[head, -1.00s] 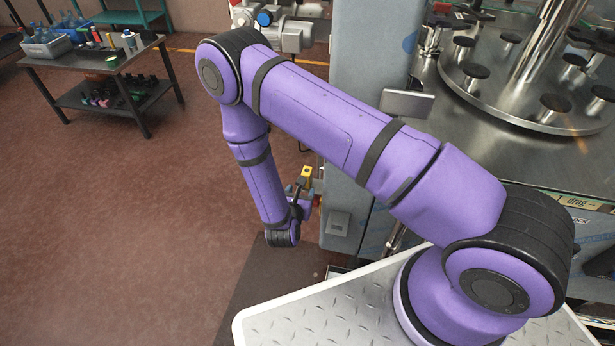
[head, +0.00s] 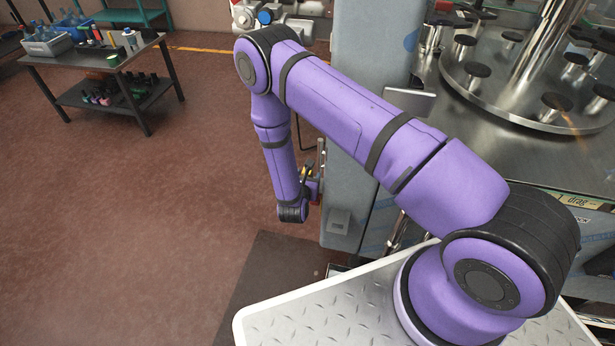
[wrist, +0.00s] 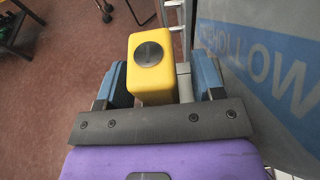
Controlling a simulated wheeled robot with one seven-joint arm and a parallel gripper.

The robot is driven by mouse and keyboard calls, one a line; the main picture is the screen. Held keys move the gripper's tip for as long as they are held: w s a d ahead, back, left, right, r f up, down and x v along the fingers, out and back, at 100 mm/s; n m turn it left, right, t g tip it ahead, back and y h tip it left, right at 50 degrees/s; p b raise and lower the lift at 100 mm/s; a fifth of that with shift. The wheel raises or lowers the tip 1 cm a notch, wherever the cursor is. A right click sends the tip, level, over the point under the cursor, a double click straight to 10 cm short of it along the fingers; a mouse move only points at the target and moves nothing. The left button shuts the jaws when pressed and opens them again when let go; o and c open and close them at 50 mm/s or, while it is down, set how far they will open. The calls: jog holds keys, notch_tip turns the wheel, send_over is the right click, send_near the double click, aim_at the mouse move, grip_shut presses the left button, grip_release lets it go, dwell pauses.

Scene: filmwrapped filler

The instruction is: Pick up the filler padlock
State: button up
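The yellow padlock (wrist: 152,75) has a dark round disc on its near face. In the wrist view it stands between the two blue fingers of my gripper (wrist: 163,85). Its left side meets or overlaps the left finger. A grey strip shows between its right side and the right finger, so the fingers look open around it. Its shackle is hidden. In the head view my gripper (head: 311,187) is beside the grey column, with only a sliver of yellow (head: 305,173) showing; my forearm hides part of this.
The grey column (head: 368,130) with blue lettering stands close on the right of my gripper. A metal machine table (head: 480,160) with a round carousel is behind my arm. A dark worktable (head: 85,62) with bottles stands far left. The floor between is clear.

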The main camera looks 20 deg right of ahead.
jog(key=c, duration=1)
jog(key=shift+r, duration=0.1)
